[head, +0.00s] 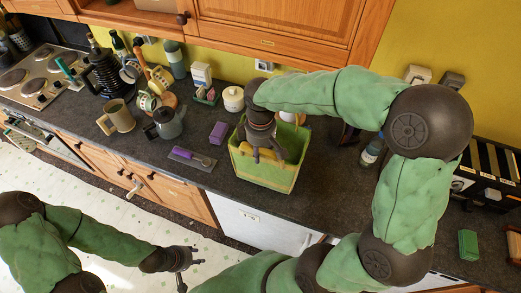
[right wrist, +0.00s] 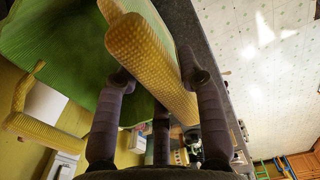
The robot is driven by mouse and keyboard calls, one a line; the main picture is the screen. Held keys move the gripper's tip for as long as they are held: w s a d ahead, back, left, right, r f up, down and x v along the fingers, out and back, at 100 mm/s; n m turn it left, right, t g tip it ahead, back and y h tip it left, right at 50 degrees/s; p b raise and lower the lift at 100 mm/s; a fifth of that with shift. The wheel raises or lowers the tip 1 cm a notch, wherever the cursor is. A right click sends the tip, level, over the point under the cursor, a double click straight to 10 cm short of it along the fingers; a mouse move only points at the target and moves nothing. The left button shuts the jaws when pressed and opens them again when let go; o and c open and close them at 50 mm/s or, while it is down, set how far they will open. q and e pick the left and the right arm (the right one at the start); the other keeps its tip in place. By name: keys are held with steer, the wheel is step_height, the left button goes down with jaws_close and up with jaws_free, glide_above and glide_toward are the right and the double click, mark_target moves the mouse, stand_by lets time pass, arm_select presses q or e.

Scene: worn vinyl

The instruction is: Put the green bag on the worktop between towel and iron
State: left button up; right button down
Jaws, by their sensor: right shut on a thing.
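The green bag (head: 258,172), with yellow trim, is upright at the worktop's (head: 330,185) front edge; I cannot tell whether its base touches. My right gripper (head: 264,155) is over its open top, shut on its yellow strap. In the right wrist view the ribbed yellow strap (right wrist: 150,60) passes between the fingers (right wrist: 160,95), with the green cloth (right wrist: 50,40) behind. My left gripper (head: 190,272) is open and empty, low in front of the cupboards. I cannot make out a towel or an iron; my right arm hides part of the worktop.
A purple-handled trowel (head: 193,158) and a purple block (head: 218,132) lie left of the bag. A coffee pot (head: 167,123), mugs and a hob (head: 42,75) are further left. A bottle (head: 372,152) and a black toaster-like box (head: 485,170) stand right.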

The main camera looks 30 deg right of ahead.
steer(key=shift+f, duration=0.1)
steer(key=shift+f, duration=0.15)
steer(key=c, duration=0.8)
jaws_free()
steer(key=shift+o, duration=0.2)
step_height(320, 180, up, 12)
steer(key=shift+s+r+p, duration=0.1)
steer(key=shift+r+p, duration=0.1)
steer(key=shift+p, duration=0.1)
